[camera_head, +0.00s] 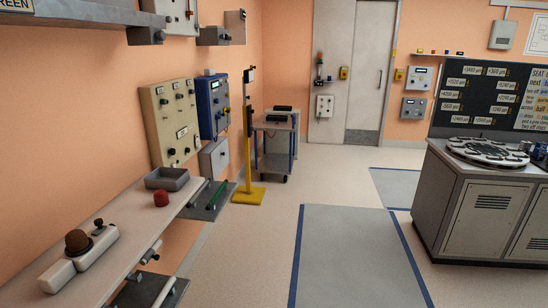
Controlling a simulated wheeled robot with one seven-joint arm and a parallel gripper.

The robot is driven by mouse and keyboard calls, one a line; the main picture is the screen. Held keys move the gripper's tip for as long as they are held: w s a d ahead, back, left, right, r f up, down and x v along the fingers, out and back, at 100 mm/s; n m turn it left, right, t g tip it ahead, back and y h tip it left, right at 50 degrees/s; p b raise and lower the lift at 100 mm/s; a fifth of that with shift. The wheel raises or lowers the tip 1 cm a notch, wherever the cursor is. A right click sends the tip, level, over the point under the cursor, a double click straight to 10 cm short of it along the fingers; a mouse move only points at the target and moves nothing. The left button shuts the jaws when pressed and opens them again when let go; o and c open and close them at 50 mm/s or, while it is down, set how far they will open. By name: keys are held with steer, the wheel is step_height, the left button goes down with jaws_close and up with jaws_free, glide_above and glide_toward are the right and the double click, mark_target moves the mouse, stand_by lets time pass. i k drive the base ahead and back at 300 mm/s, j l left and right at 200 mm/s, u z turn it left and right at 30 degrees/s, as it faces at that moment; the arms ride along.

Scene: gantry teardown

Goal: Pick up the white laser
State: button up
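A long white housing (98,251) lies on the pale bench at the lower left, with a brown dome and a black knob on top. It may be the white laser, but I cannot tell for sure. No other thing in view is clearly a laser. My gripper is not in view, so what it holds cannot be seen.
The pale bench (128,214) runs along the left wall and bears a grey tray (167,180) and a red knob-like piece (161,198). A yellow post (248,160) and a cart (277,140) stand beyond. A grey cabinet (465,205) is at right. The middle floor is clear.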

mark_target(210, 72)
steer(key=i, duration=3.85)
